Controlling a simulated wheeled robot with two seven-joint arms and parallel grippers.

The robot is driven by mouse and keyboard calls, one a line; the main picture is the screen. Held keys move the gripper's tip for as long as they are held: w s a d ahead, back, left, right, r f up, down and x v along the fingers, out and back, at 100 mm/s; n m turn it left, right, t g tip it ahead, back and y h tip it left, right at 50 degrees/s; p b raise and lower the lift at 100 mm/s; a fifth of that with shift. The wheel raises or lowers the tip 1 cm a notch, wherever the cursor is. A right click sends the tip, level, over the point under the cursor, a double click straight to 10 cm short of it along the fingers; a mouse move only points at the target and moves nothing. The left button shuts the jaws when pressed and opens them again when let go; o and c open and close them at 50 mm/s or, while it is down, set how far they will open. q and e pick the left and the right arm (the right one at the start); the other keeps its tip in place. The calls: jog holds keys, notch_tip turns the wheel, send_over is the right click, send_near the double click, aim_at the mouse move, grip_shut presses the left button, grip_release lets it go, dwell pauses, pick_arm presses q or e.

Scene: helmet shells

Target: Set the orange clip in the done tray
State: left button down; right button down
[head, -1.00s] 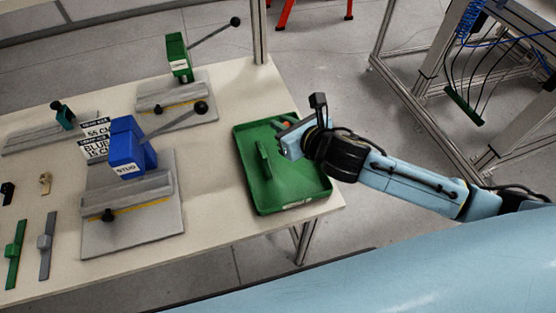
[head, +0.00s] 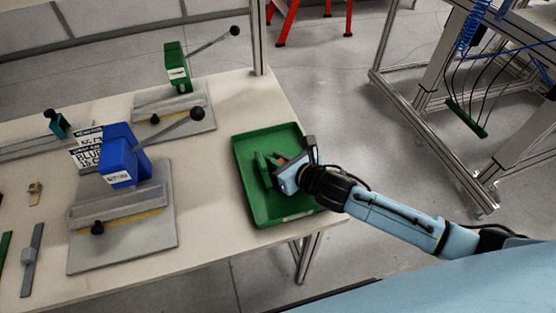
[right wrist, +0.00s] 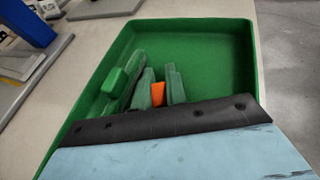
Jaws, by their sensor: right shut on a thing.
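The green done tray (head: 284,216) lies at the right end of the table; it also shows in the right wrist view (right wrist: 222,28). My right gripper (head: 280,165) is over the inside of the tray, its fingertips low. It is shut on the orange clip (right wrist: 158,93), which shows as a small orange patch between the fingers. Most of the clip is hidden by the gripper. A green clip (right wrist: 113,82) lies in the tray just left of the fingers. I cannot tell whether the orange clip touches the tray floor. My left gripper is not in view.
A blue press fixture (head: 118,160) and a green one (head: 177,65) stand on grey plates left of the tray. Small parts, including a grey clip (head: 30,260), lie at the table's left. The far and right parts of the tray floor are bare.

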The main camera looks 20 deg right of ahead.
jog(key=c, duration=1.7)
grip_release()
jog(key=shift+f, duration=0.1)
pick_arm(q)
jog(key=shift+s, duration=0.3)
